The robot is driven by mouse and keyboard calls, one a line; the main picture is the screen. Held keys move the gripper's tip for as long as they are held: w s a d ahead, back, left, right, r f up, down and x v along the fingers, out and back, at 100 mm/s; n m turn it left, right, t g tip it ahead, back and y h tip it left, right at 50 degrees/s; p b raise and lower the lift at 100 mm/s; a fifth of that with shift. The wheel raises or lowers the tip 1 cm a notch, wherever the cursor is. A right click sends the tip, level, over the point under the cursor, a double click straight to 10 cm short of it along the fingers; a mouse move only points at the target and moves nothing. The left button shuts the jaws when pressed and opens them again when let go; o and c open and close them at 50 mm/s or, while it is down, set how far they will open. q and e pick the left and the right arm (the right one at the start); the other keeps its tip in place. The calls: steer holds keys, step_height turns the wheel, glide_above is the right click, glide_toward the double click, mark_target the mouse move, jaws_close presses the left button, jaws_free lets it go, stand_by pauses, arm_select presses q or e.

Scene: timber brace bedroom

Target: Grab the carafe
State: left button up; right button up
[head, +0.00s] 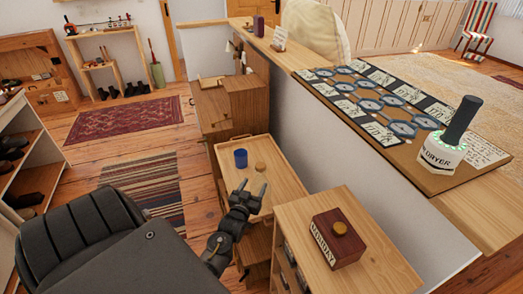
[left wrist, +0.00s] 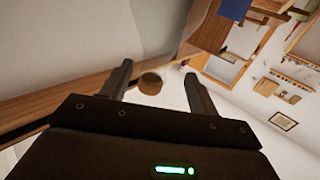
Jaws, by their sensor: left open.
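I cannot make out a clear carafe shape. A small round brown piece (head: 260,167), like a stopper, shows on the light wooden cart top (head: 284,188); whether a clear body lies under it I cannot tell. A blue cup (head: 240,158) stands just left of it. My left gripper (head: 251,189) is open and empty at the near edge of the cart top, fingers pointing towards the brown piece. In the left wrist view the brown piece (left wrist: 150,84) shows between the open fingers, apart from both. My right gripper is not in view.
A wooden cabinet (head: 300,225) with a dark red box (head: 336,240) stands close on the right. A half wall (head: 310,140) rises beyond the cart top, its ledge holding a white dryer-labelled holder (head: 440,155). Open floor with a striped rug (head: 140,190) lies left.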

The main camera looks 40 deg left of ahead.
mark_target(259, 178)
arm_select(q)
steer(key=shift+w+a, duration=0.15)
steer(key=shift+w, duration=0.3)
steer(key=shift+w+r, duration=0.15)
steer(key=shift+w, duration=0.2)
steer(key=p+x, duration=0.1)
steer(key=x, duration=0.3)
steer(key=shift+w, duration=0.35)
jaws_close()
steer(key=shift+r, duration=0.1)
